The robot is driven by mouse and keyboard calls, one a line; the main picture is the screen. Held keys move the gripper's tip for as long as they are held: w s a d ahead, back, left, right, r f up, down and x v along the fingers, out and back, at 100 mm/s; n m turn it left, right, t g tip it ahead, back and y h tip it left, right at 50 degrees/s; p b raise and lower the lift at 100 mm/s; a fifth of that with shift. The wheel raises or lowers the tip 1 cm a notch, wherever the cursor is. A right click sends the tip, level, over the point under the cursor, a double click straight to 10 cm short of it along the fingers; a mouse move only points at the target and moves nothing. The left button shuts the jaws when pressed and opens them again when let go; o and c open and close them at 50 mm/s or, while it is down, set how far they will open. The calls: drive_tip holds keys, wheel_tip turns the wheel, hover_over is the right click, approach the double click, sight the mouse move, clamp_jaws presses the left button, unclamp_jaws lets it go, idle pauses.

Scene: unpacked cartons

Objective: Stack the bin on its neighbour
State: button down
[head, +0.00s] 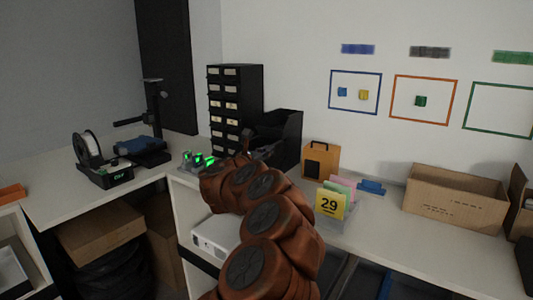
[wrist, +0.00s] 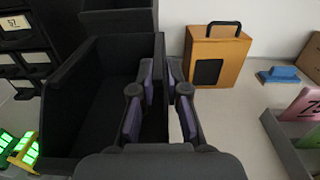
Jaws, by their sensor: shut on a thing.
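A black open bin (wrist: 75,95) fills the left of the wrist view. In the head view the black bins (head: 290,135) stand beside the drawer cabinet, partly hidden by my arm. My gripper (wrist: 163,70) is shut on the bin's right side wall, with one finger inside the bin and one outside. It also shows in the head view (head: 262,137), dark against the dark bins. A second black bin (wrist: 117,20) is right behind the held one at the top of the wrist view. I cannot tell whether the held bin touches the counter.
A black drawer cabinet (head: 236,80) stands left of the bins. An orange-brown bag-like box (head: 321,160) stands to the right. Colored cards (head: 331,204) in a grey holder and a blue item (head: 371,187) lie farther right, before an open carton (head: 455,195). Small green-lit devices (head: 198,160) are at left.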

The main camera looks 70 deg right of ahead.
drive_tip(key=c, duration=1.1)
unclamp_jaws()
drive_tip(key=w+a, duration=0.2)
drive_tip(key=a, duration=1)
